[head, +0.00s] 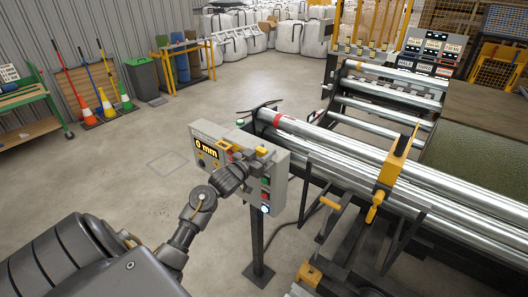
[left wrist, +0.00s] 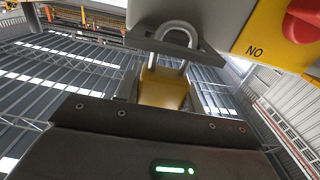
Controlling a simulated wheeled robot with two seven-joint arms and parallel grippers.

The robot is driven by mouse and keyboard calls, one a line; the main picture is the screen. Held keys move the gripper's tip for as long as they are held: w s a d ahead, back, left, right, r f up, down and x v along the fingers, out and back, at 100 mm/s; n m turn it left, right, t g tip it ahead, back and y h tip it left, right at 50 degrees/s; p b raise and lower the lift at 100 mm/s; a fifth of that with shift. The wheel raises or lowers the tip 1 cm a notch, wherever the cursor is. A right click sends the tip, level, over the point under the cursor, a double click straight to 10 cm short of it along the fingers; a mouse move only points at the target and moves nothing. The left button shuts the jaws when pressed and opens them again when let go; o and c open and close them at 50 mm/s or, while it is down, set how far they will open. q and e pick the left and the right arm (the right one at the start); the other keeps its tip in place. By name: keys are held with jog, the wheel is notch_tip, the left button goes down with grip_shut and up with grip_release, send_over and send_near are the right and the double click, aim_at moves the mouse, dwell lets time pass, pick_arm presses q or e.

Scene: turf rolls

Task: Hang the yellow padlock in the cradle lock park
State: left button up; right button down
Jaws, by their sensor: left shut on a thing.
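My left gripper (head: 250,160) is at the top of the grey control box (head: 283,168) in the head view. In the left wrist view it is shut on the yellow padlock (left wrist: 163,88), whose body sits between the fingers. The padlock's silver shackle (left wrist: 176,36) points up at a grey bracket (left wrist: 150,38) under a grey housing. The shackle overlaps the bracket; I cannot tell whether it hangs on it. In the head view the gripper largely hides the padlock. My right gripper is not in view.
A yellow plate with a red knob (left wrist: 304,24) is close to the padlock's right in the wrist view. A stand (head: 257,240) carries the control box. Steel rollers (head: 340,150) and a yellow machine arm (head: 395,160) stand to the right.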

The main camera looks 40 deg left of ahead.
pick_arm(q)
jog(key=shift+f+b, duration=0.6)
jog(key=shift+f, duration=0.4)
jog(key=o, duration=1.1)
jog(key=shift+s, duration=0.1)
jog(key=s+b, duration=0.3)
jog(key=s, duration=0.7)
jog(key=shift+s+d, duration=0.15)
jog(key=shift+s, duration=0.2)
